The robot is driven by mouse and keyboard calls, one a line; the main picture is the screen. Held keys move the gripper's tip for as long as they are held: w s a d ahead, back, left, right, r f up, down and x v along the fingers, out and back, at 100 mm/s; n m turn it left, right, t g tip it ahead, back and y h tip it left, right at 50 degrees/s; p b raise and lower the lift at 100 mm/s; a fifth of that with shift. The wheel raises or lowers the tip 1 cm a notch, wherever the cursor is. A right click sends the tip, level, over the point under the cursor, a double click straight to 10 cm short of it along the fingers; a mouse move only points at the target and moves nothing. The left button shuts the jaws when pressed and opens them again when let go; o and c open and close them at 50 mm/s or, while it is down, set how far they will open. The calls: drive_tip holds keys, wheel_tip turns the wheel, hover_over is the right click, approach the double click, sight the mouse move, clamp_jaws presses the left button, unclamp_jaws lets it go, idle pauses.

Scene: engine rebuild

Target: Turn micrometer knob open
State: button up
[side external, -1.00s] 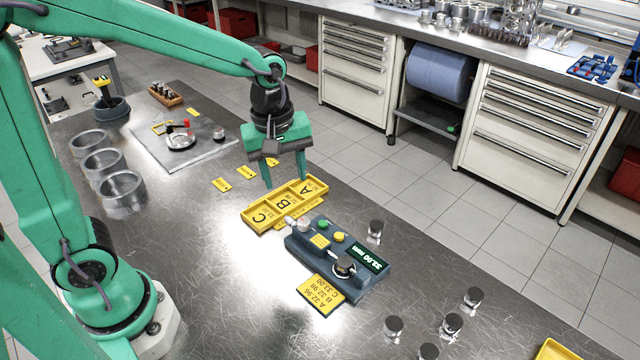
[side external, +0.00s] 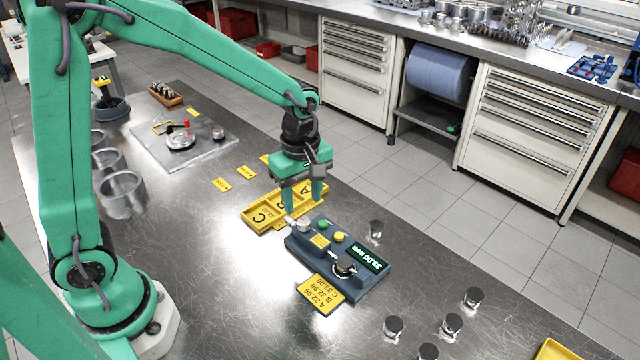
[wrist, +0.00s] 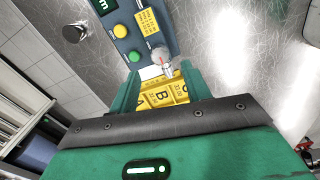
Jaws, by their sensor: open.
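The micrometer is a dark blue-grey bench unit (side external: 372,284); it also shows at the top of the wrist view (wrist: 131,43). Its display reads 33.00 mm. It has a green and a yellow button, and a dark round part holding a metal piece at its front. A silver knob (side external: 291,224) sits at its left end; in the wrist view this knob (wrist: 160,56) lies just beyond and between my fingertips. My gripper (side external: 303,205) is open and empty, fingers pointing down, above the yellow tray beside the knob. I see no contact.
The yellow tray (side external: 247,218) with sections A, B, C lies behind the micrometer. A yellow card (side external: 322,294) listing A 32.96, B 32.98, C 33.00 lies in front. Several dark-topped metal cylinders (side external: 452,323) stand at right. Metal rings (side external: 122,194) stand at left.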

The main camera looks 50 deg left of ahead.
sight(303, 220)
drive_tip(key=shift+f, duration=2.85)
drive_tip(key=c, duration=1)
